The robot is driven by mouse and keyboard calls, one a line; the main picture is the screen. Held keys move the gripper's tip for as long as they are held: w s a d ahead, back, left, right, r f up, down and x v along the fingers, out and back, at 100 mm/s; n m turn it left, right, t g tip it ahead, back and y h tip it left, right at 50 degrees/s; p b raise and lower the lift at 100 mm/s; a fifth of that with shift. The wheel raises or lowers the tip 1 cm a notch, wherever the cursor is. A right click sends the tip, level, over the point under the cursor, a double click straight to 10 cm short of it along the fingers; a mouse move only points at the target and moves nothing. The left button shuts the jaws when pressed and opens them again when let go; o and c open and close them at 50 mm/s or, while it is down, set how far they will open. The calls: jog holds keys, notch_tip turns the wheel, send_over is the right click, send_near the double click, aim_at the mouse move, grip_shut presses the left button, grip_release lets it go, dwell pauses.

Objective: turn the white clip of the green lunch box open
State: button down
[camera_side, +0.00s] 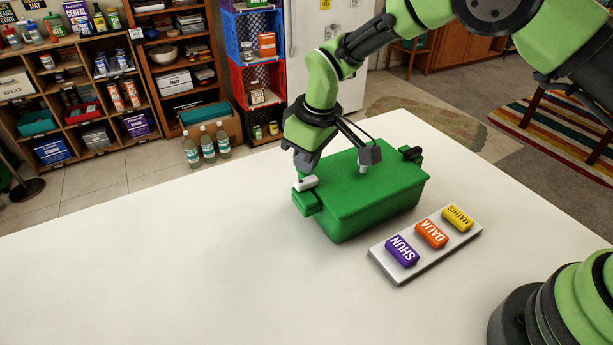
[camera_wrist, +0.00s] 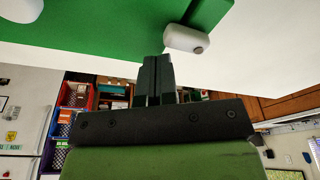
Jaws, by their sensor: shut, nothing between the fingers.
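The green lunch box (camera_side: 372,205) stands on the white table with its lid down. Its white clip (camera_side: 306,183) is at the left end, above a green tab that sticks out. In the wrist view the white clip (camera_wrist: 186,39) is a rounded white bar beside the green edge. My gripper (camera_side: 301,172) is just behind and above the clip in the side view, and the arm partly covers the box's back edge. In the wrist view my gripper (camera_wrist: 155,62) has its dark fingers together, empty, close beside the clip. I cannot tell whether they touch it.
A dark clip (camera_side: 411,153) sits at the box's right end. A grey tray (camera_side: 402,276) with purple, orange and yellow name blocks lies in front of the box. The table (camera_side: 180,260) is clear on the left. Shelves and bottles stand beyond the table.

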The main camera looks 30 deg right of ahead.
aim_at(317, 178)
jog(key=shift+s+d, duration=0.2)
jog(key=shift+s, duration=0.45)
jog(key=shift+s+d, duration=0.15)
jog(key=shift+s, duration=0.45)
dwell(0.9)
jog(key=shift+s+a, duration=0.2)
jog(key=shift+s, duration=0.45)
dwell(0.6)
jog(key=shift+s+a, duration=0.3)
jog(key=shift+s, duration=0.1)
dwell(0.6)
jog(key=shift+s+a, duration=0.15)
jog(key=shift+s, duration=0.1)
dwell(0.4)
jog(key=shift+d, duration=0.4)
notch_tip(317, 178, up, 7)
dwell(0.7)
